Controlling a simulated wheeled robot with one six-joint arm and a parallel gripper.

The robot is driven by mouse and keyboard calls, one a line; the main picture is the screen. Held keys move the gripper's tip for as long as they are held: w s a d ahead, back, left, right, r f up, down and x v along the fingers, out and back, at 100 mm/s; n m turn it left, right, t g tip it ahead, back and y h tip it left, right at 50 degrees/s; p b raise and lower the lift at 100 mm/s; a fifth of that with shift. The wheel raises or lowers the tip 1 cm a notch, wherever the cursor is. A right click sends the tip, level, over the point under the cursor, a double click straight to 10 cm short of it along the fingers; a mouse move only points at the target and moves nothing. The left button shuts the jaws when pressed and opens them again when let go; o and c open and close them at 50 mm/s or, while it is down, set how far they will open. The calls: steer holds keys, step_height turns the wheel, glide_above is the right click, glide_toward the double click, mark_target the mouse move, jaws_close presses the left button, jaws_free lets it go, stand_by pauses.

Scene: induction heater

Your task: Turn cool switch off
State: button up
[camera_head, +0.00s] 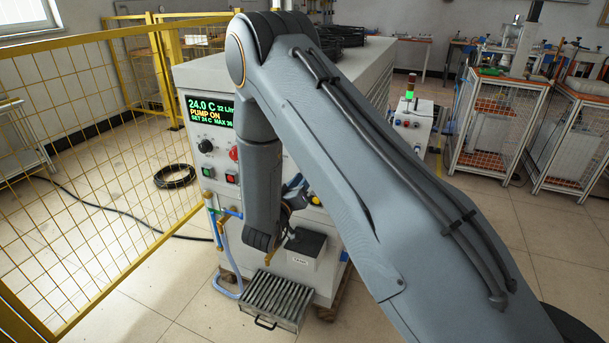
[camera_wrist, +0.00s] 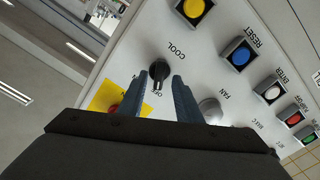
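The cool switch is a black rotary knob (camera_wrist: 159,73) below the upside-down COOL label on a white panel in the wrist view. A pale mark shows on its lower end, but its setting is hard to read. My gripper (camera_wrist: 160,78) is open, with one blue-grey finger on each side of the knob. I cannot tell whether either finger touches it. In the head view my arm covers the switch, and the fingers cannot be made out clearly.
Beside the knob are a yellow button (camera_wrist: 194,9), a blue RESET button (camera_wrist: 240,54), a grey FAN knob (camera_wrist: 210,109) and a red button on a yellow plate (camera_wrist: 106,94). The cabinet display (camera_head: 210,111) reads PUMP ON. A yellow mesh fence (camera_head: 90,160) stands left.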

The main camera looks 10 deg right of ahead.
steer(key=shift+w+d, duration=0.45)
steer(key=shift+w, duration=0.1)
jaws_close()
steer(key=shift+m+b, duration=0.55)
steer(key=shift+m, duration=1.45)
jaws_free()
steer(key=b+v, duration=0.1)
steer(key=v, duration=0.7)
